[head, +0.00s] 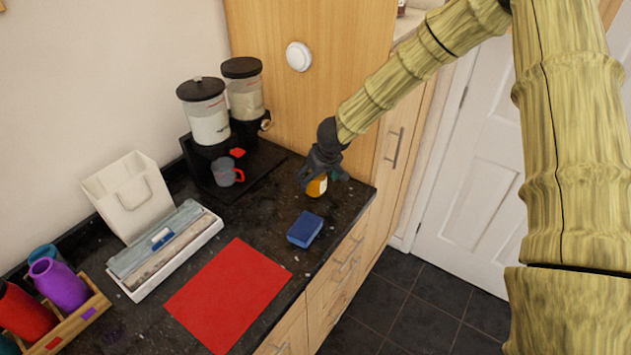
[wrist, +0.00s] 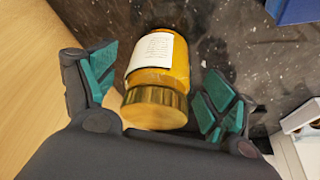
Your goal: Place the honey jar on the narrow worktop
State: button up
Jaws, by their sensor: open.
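The honey jar (head: 317,186) is amber and stands on the dark speckled worktop (head: 265,215) near its right end. In the wrist view the honey jar (wrist: 160,75) shows a white label and a gold lid. My gripper (head: 320,182) is over the jar and hides much of it in the head view. In the wrist view my gripper (wrist: 155,95) is open, with one green-padded finger on each side of the jar. A gap shows between the jar and each finger pad.
A blue block (head: 305,229) and a red mat (head: 229,295) lie nearby on the worktop. A black dispenser stand (head: 255,175) with two canisters is behind, with a grey mug (head: 224,172). A wooden cabinet panel (head: 310,100) rises behind the jar. A white tray (head: 170,262) lies left.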

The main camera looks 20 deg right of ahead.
jog(key=v, duration=0.9)
jog(key=shift+r, duration=0.25)
